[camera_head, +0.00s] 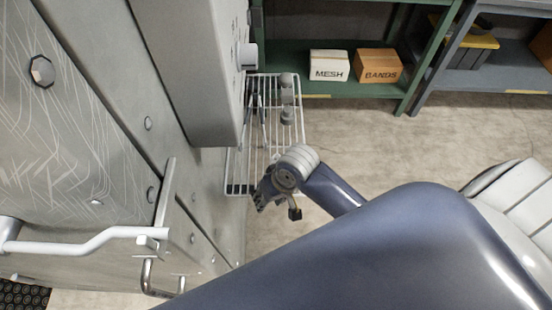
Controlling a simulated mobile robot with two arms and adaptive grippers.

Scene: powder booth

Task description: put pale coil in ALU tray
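I cannot make out a pale coil or a tray marked ALU in the head view. One gripper, which I take to be my right (277,207), is over the near end of a white wire rack (237,189). Its dark fingers look spread apart, with nothing seen between them. My large blue arm link covers much of the lower right. My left gripper is not in view.
A grey panelled cabinet (80,130) with a white bar handle (90,242) fills the left. Small grey rounded pieces (287,98) show at the rack. A green shelf (300,80) at the back holds boxes marked MESH (329,66) and BANDS (379,66). Floor (430,140) before it is clear.

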